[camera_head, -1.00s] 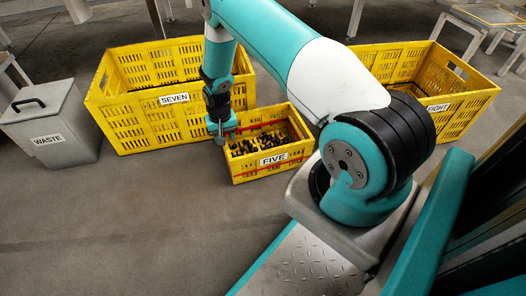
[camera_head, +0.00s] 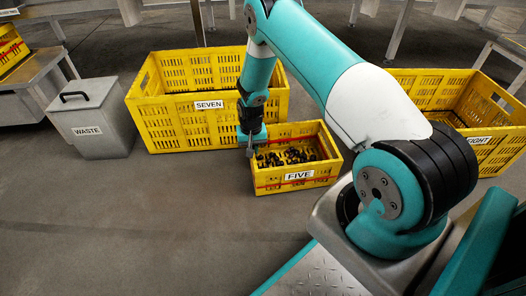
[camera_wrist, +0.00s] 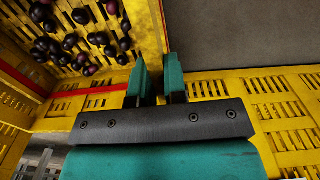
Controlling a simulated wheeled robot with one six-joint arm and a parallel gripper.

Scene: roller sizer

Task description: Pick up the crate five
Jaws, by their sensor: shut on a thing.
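Crate five (camera_head: 297,184) is a small yellow crate with a red stripe and a label reading FIVE. It stands on the floor in the head view, with several dark round fruits inside. My gripper (camera_head: 250,146) is at its left end wall. In the wrist view my gripper (camera_wrist: 157,75) has its two teal fingers on either side of the yellow wall of crate five (camera_wrist: 152,35), shut on it. The dark fruits (camera_wrist: 75,40) lie left of the fingers there. Part of the crate's left end is hidden behind the gripper in the head view.
Crate seven (camera_head: 170,130), large and yellow, stands close behind and left of crate five. A crate whose label is partly hidden (camera_head: 500,150) stands at the right. A grey waste bin (camera_head: 100,125) is at the far left. The front floor is clear.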

